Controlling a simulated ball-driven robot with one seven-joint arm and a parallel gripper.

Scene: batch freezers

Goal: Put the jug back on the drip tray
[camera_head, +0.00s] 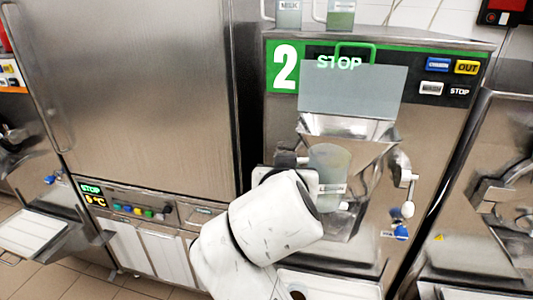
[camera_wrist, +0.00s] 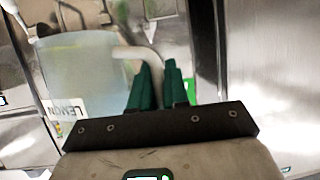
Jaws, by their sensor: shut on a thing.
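The jug (camera_head: 330,162) is pale and translucent, with a LEMON label. In the head view it is held in front of the metal hopper of freezer 2, roughly upright. In the wrist view the jug (camera_wrist: 80,70) fills the left side, with its pale handle at the green fingers of my gripper (camera_wrist: 157,82). The fingers are shut on the handle. In the head view my white wrist hides most of the gripper and part of the jug. The drip tray (camera_head: 340,287) is a white tray low on freezer 2, below the jug, partly cut off and hidden by my arm.
A lever with a white knob (camera_head: 407,209) and a blue-handled valve (camera_head: 400,232) stick out right of the jug. A tall steel cabinet (camera_head: 135,100) stands left. Another white tray (camera_head: 32,232) is at far left. Two containers, one marked MILK (camera_head: 289,14), stand on top of freezer 2.

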